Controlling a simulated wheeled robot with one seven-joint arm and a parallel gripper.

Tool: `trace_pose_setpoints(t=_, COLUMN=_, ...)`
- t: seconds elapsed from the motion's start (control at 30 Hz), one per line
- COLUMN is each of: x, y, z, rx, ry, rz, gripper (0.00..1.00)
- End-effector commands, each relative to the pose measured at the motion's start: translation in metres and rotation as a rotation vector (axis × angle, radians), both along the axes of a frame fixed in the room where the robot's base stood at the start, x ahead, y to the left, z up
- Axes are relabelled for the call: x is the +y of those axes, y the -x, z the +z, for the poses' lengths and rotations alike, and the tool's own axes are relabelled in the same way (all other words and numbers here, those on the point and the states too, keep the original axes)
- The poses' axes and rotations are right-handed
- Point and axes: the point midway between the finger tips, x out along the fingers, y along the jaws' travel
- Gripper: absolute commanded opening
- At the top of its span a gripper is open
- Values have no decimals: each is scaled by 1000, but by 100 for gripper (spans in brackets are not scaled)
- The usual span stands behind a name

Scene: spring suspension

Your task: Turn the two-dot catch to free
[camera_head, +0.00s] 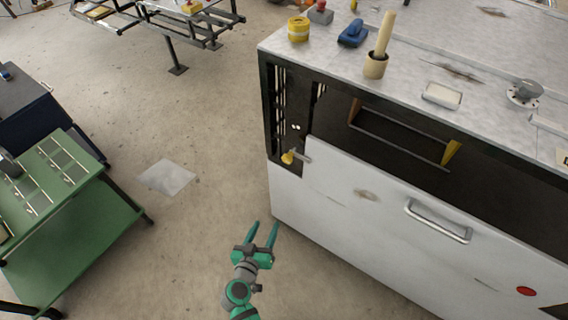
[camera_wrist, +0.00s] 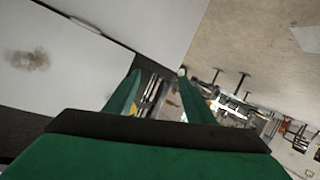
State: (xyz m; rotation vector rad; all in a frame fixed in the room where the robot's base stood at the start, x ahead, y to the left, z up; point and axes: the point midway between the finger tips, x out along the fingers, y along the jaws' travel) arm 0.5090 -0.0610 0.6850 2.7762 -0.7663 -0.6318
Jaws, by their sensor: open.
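The two-dot catch (camera_head: 289,157) is a yellow knob with a light metal bar pointing right, at the left end of the cabinet front. Two white dots (camera_head: 296,128) mark the dark panel just above it. The bar appears to reach the top left corner of the white front panel (camera_head: 345,185). My gripper (camera_head: 263,226) is open and empty, in front of the cabinet and below the catch, clear of it. Its two green fingers (camera_wrist: 158,85) also show in the wrist view, with white panel to their left.
A metal handle (camera_head: 438,221) projects from the white panel. A green cart (camera_head: 85,245) stands left.

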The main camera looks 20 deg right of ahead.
Motion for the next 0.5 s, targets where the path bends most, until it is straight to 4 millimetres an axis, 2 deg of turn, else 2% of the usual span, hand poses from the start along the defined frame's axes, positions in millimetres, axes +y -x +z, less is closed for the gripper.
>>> trace_pose_setpoints(t=0.03, x=-6, y=-23, z=14, rx=-40, ry=29, rz=-46, gripper=49)
trace_pose_setpoints(t=0.2, x=-24, y=-69, z=62, rx=-175, ry=110, rz=-195, gripper=49)
trace_pose_setpoints(t=0.33, x=-31, y=-89, z=93, rx=-262, ry=152, rz=-270, gripper=49)
trace_pose_setpoints(t=0.5, x=-42, y=-98, z=114, rx=-321, ry=177, rz=-328, gripper=49)
